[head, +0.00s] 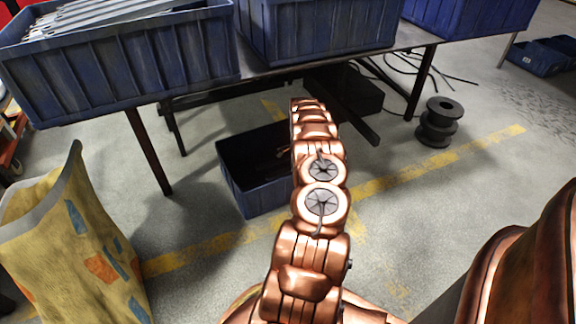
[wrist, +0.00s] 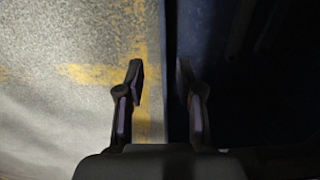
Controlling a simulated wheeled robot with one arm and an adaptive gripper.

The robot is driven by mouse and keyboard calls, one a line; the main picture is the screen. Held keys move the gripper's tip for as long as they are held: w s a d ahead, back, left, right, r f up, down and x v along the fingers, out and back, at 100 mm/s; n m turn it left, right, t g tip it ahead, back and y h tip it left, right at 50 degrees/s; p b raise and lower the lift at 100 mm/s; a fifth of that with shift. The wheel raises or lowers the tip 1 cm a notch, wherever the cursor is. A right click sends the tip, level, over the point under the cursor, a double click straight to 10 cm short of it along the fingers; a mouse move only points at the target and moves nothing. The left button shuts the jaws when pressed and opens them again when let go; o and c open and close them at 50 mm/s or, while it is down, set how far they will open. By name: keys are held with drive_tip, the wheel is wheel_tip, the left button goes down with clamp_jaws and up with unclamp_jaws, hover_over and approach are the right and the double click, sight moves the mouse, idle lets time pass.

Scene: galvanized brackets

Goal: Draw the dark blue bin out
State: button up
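The dark blue bin (head: 258,199) stands on the floor under the table, open at the top. My copper-coloured arm crosses in front of its right side and hides that part. Its inside is dark, with something brownish in it that I cannot make out. In the wrist view my gripper (wrist: 161,82) is open, with one finger over the floor and the other over the dark blue surface. The bin's edge (wrist: 170,60) runs between the two fingers, and neither visibly pinches it. In the head view I cannot make out the gripper fingers.
The table (head: 270,72) above carries large blue crates (head: 130,62), the left one holding metal brackets (head: 95,12). A table leg (head: 150,150) stands left of the bin. A yellow sack (head: 70,245) is at left, a black spool (head: 438,122) at right. Floor in front is clear.

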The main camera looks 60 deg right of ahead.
drive_tip(key=shift+w+a, duration=0.1)
drive_tip(key=shift+w, duration=0.15)
drive_tip(key=shift+w+a+f, duration=0.1)
drive_tip(key=shift+f, duration=0.1)
wheel_tip(320, 180, down, 7)
drive_tip(key=b, duration=0.2)
drive_tip(key=shift+f+b, duration=0.15)
drive_tip(key=shift+b, duration=0.15)
clamp_jaws()
idle(0.3)
idle(0.5)
